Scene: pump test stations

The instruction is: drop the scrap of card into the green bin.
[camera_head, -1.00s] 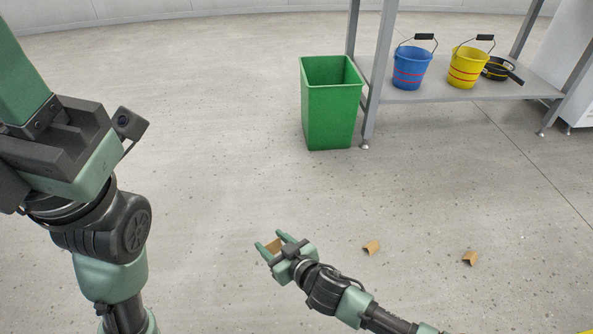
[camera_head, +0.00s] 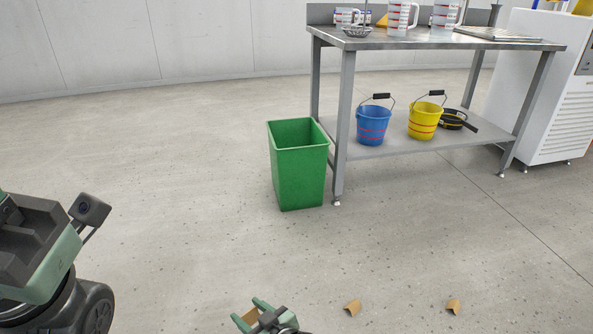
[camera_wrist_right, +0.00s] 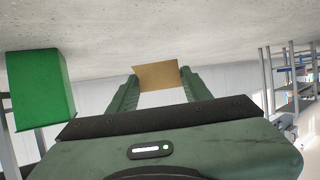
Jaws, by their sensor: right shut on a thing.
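The green bin (camera_head: 299,172) stands on the floor at the middle of the head view, beside the near left leg of the metal table. It also shows at the left of the right wrist view (camera_wrist_right: 38,88). My right gripper (camera_head: 249,313) is at the bottom of the head view, in front of the bin and apart from it. It is shut on a brown scrap of card, which shows between the fingertips in the right wrist view (camera_wrist_right: 157,76). My left arm is at the left edge of the head view; its fingertips are out of the picture.
Two more card scraps lie on the floor, one near the gripper (camera_head: 352,308) and one further right (camera_head: 453,306). The metal table (camera_head: 440,43) holds measuring jugs on top, and a blue bucket (camera_head: 373,125) and yellow bucket (camera_head: 424,121) on its lower shelf. The floor before the bin is clear.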

